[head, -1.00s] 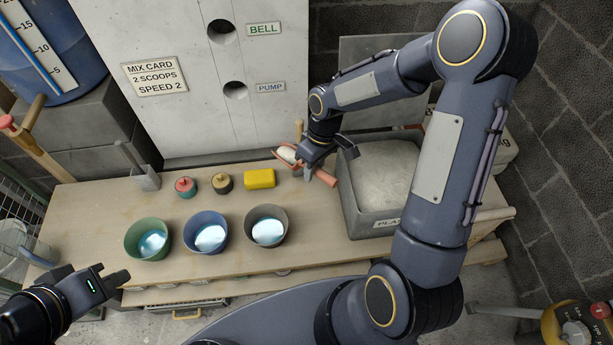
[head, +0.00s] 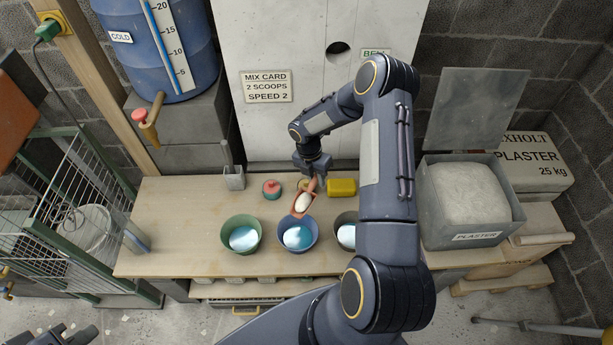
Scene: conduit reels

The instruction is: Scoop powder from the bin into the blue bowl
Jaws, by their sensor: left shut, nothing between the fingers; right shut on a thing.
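The grey plaster bin (head: 470,240) stands open at the right of the bench, full of white powder (head: 470,192). The blue bowl (head: 298,252) is the middle one of three bowls and holds something pale and shiny. My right gripper (head: 313,172) is shut on the handle of a reddish scoop (head: 298,214). The scoop carries a white heap of powder and is at the back rim of the blue bowl, apparently above it. My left gripper (head: 66,334) is shut and empty at the bottom left corner, partly cut off.
A green bowl (head: 241,252) stands left of the blue bowl. A grey bowl (head: 345,218) stands to the right, partly behind my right arm. A red-lidded jar (head: 271,190), a yellow block (head: 341,187) and a grey holder (head: 233,180) stand behind.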

